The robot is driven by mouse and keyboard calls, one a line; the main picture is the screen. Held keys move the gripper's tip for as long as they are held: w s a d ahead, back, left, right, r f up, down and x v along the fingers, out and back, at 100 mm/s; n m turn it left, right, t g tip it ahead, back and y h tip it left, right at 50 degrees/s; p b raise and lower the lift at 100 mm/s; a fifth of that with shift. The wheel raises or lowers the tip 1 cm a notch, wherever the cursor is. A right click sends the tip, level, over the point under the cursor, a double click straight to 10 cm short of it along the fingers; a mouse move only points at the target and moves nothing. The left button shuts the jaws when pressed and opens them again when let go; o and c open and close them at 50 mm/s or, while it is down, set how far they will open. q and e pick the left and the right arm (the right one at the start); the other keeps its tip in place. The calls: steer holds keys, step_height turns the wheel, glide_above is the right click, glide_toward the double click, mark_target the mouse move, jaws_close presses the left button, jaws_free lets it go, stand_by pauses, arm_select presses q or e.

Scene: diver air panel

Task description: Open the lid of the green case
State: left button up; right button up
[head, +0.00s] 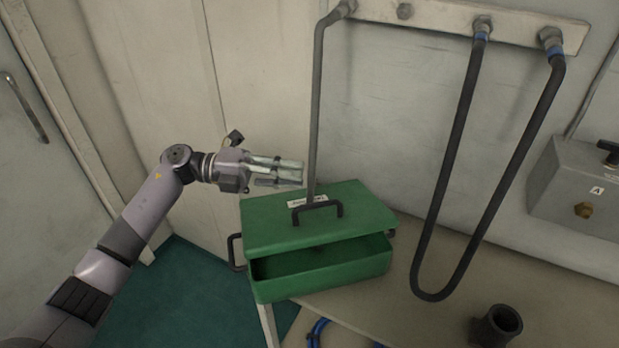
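The green case (320,283) stands on the bench below the wall. Its lid (275,225) is ajar: the front edge is raised and a dark gap shows the inside above the front wall. A black handle (318,212) is on top of the lid, with a white label behind it. My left gripper (301,174) is open and empty, above the back left part of the lid and apart from it, fingers pointing right. The inside of the case is mostly hidden. My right gripper is not in view.
A grey pipe (317,110) comes down behind the lid, close to my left fingertips. A black hose (447,150) hangs in a loop right of the case. A dark pipe fitting (497,325) stands front right, and a grey valve box (580,188) is on the right.

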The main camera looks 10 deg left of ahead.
arm_select(q)
steer(key=a, duration=0.7)
steer(key=shift+s+a+r, duration=0.15)
steer(key=shift+s, duration=0.05)
